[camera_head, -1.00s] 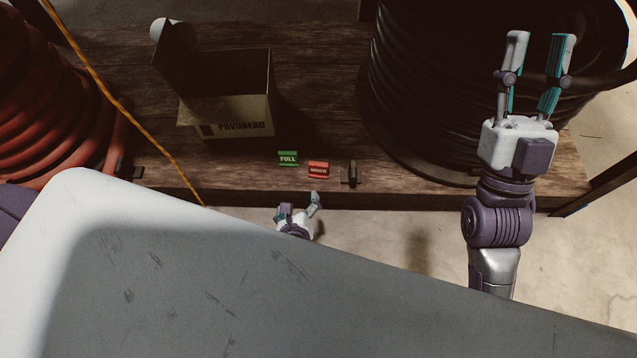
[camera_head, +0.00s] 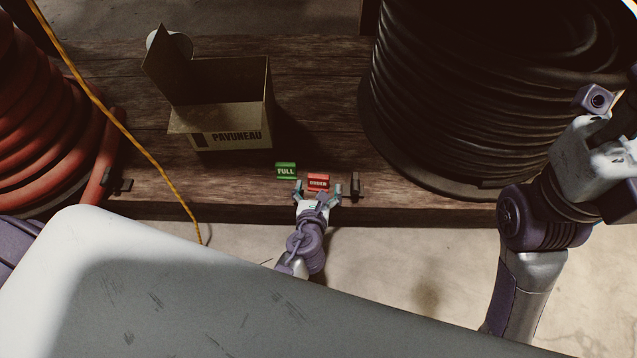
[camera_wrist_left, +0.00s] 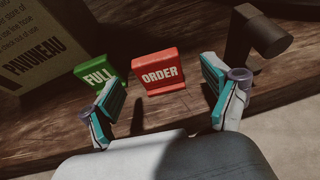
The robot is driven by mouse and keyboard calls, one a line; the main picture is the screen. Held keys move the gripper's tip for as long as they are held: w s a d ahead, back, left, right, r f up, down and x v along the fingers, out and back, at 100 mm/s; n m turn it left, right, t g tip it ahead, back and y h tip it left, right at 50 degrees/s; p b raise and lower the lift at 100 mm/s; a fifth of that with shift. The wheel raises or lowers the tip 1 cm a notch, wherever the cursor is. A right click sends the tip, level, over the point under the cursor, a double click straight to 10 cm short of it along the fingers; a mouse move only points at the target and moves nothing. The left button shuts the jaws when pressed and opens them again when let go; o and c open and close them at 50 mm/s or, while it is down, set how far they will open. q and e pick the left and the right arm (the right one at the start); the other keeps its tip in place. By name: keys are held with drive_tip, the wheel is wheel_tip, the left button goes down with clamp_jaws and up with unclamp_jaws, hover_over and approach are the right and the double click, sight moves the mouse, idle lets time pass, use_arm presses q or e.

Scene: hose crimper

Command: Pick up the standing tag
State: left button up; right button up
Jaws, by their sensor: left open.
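A red ORDER tag (camera_head: 318,181) stands near the front edge of the wooden bench; its face shows upright in the left wrist view (camera_wrist_left: 159,72). A green FULL tag (camera_head: 286,170) sits just left of it, and it also shows in the left wrist view (camera_wrist_left: 97,74). My left gripper (camera_head: 318,190) is open and empty, just in front of the red tag. In the left wrist view the fingers (camera_wrist_left: 162,95) are spread, with the left finger overlapping the green tag's lower edge. My right gripper (camera_head: 594,112) is at the right edge, partly cut off, its jaws unclear.
A dark bracket-like part (camera_head: 355,186) stands close right of the red tag. An open cardboard box (camera_head: 232,137) is behind the tags. A large black hose coil (camera_head: 430,110) fills the right, a red coil (camera_head: 45,130) the left. An orange cord (camera_head: 120,118) crosses the bench.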

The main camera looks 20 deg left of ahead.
sight(318, 181)
use_arm(q)
drive_tip(key=b+x, duration=0.1)
drive_tip(key=x, duration=0.3)
drive_tip(key=shift+w+a, duration=0.1)
drive_tip(key=shift+a, duration=0.1)
drive_tip(key=c, duration=1)
drive_tip(key=shift+c, duration=0.2)
